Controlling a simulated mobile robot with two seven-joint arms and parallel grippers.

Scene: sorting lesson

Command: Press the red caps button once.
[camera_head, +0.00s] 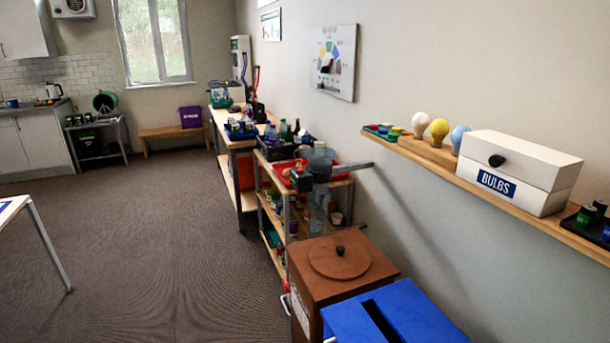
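I cannot pick out a red caps button for certain. Small coloured discs (386,131), some green, blue and red, lie at the far left end of the wall shelf; they are too small to tell what they are. Neither of my grippers shows in the head view.
The wall shelf (545,221) holds light bulbs (439,131) and a white box (520,170) labelled BULBS. Below stand a brown lidded bin (310,275) and a blue slotted bin (350,325). Behind them, a loaded cart has a red tray (283,173). Carpet (160,240) at left is clear.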

